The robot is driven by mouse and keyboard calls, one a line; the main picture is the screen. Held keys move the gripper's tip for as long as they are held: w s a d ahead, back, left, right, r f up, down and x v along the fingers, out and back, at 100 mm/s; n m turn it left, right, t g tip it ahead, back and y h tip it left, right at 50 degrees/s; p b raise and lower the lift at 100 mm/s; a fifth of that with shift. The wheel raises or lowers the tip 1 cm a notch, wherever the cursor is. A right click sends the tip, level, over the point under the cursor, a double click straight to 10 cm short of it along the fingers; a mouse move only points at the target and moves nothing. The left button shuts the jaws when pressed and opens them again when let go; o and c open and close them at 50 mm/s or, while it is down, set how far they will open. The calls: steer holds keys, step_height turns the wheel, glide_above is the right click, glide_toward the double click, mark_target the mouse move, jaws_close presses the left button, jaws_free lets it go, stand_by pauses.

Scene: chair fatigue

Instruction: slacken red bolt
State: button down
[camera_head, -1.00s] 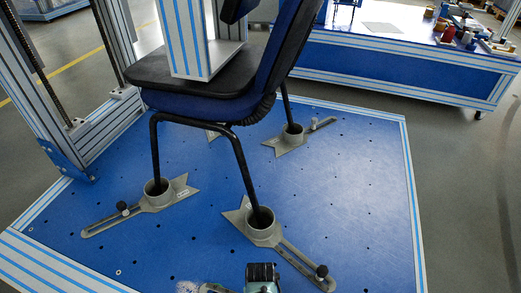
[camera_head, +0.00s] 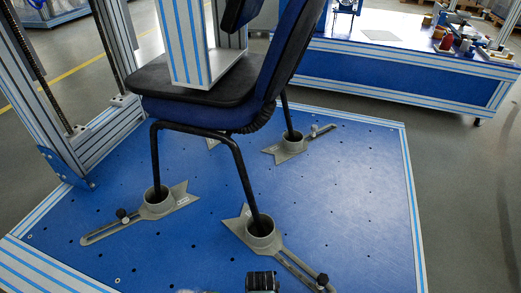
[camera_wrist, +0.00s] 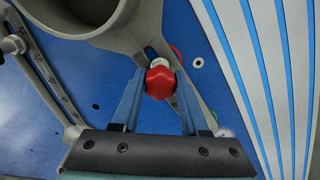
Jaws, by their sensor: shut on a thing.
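The red bolt (camera_wrist: 160,82) has a lobed red head and sits by a pale collar at the side of a grey chair-leg holder (camera_wrist: 75,22) in the wrist view. My gripper (camera_wrist: 160,76) has its two blue fingers on either side of the red head and is shut on it. The bolt's shaft is hidden. In the head view the red bolt does not show; only a dark part of my arm's end shows at the bottom edge.
A blue-seated chair (camera_head: 200,95) stands with its black legs in grey holders (camera_head: 258,232) on a blue perforated platform (camera_head: 345,190). The holders carry dark knobs (camera_head: 322,280). A striped frame (camera_head: 190,45) presses on the seat. A workbench (camera_head: 400,65) stands behind.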

steer(key=n, duration=0.4)
steer(key=shift+c, duration=2.2)
jaws_free()
steer(key=m, duration=0.3)
steer(key=shift+m, duration=0.4)
